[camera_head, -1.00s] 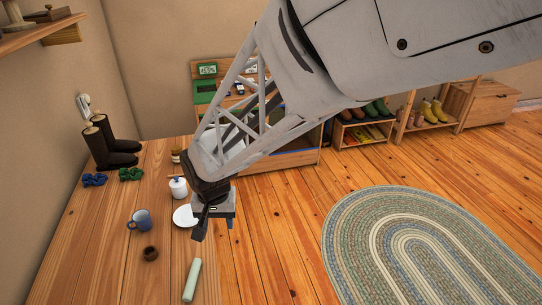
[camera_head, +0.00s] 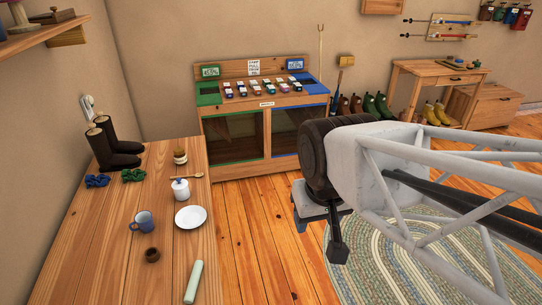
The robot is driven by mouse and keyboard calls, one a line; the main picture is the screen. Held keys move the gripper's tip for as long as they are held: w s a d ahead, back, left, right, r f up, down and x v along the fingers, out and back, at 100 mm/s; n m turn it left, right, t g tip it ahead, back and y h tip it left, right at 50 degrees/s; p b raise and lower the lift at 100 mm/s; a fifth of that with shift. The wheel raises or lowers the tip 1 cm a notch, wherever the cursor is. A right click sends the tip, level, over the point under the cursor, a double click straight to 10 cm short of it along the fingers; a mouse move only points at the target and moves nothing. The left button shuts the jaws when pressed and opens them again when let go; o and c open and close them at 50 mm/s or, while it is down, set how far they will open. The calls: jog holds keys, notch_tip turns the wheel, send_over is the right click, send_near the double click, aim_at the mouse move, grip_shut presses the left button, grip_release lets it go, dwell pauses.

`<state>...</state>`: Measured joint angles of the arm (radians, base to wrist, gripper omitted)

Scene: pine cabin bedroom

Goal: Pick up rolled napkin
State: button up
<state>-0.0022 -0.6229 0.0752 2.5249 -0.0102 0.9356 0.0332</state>
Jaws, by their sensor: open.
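The rolled napkin, seemingly the pale green roll (camera_head: 194,281), lies on the wooden table (camera_head: 112,240) near its right front edge. It lies lengthwise, pointing away from me, with nothing touching it. My gripper (camera_head: 318,243) is open and empty. It is off to the right of the table, above the floor and the edge of the rug, well apart from the roll. Its dark fingers point downward.
A white plate (camera_head: 191,217), lidded white jar (camera_head: 180,190), blue mug (camera_head: 141,222) and small brown ring-like thing (camera_head: 152,255) stand on the table beyond the roll. Dark boots (camera_head: 115,150) are at the back left. A braided rug (camera_head: 395,270) covers the floor at right.

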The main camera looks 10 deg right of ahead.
jog(key=shift+s+d, duration=0.15)
jog(key=shift+s, duration=0.15)
jog(key=shift+o, duration=0.5)
